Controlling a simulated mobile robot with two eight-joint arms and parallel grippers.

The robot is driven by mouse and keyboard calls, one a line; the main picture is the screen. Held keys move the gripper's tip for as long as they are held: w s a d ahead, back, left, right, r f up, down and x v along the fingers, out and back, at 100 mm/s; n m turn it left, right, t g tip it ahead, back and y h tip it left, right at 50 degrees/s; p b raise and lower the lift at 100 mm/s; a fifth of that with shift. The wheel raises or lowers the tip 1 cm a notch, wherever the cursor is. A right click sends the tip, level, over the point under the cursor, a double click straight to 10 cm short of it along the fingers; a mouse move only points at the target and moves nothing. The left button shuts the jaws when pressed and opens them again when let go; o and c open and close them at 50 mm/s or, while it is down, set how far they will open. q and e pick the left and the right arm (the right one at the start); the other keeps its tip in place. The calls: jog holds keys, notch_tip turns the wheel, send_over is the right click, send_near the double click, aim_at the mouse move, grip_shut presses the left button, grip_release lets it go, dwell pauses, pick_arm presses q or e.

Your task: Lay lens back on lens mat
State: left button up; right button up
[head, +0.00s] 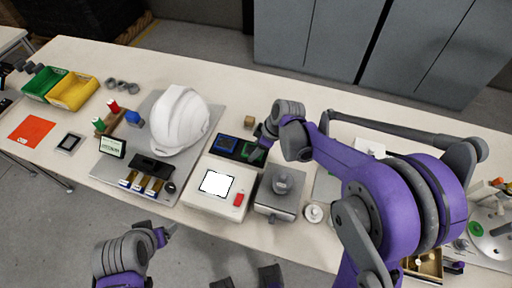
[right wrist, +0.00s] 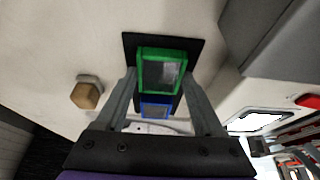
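The dark lens mat (head: 240,157) lies on the table right of the white helmet; its bare end shows in the right wrist view (right wrist: 193,50). The blue-framed lens (head: 227,144) lies on its left half and also shows in the right wrist view (right wrist: 155,110). The green-framed lens (head: 255,154) is at the mat's right half, seen larger in the right wrist view (right wrist: 162,72). My right gripper (right wrist: 162,75) has its fingers against both sides of the green-framed lens. Whether that lens touches the mat is unclear. My left gripper (head: 170,230) is off the table's front edge, fingers unclear.
A white helmet (head: 180,120) stands on a grey plate left of the mat. A white device with a bright screen (head: 215,183) and a grey box (head: 280,190) stand in front. A small tan block (head: 249,121) lies behind the mat. Yellow and green bins (head: 74,92) stand far left.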

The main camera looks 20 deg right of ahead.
jog(key=o, duration=0.4)
jog(key=p+v, duration=0.1)
jog(key=v, duration=0.9)
jog(key=shift+s+d+r, duration=0.15)
jog(key=shift+d+r, duration=0.05)
jog(key=shift+r, duration=0.15)
jog(key=shift+s, duration=0.1)
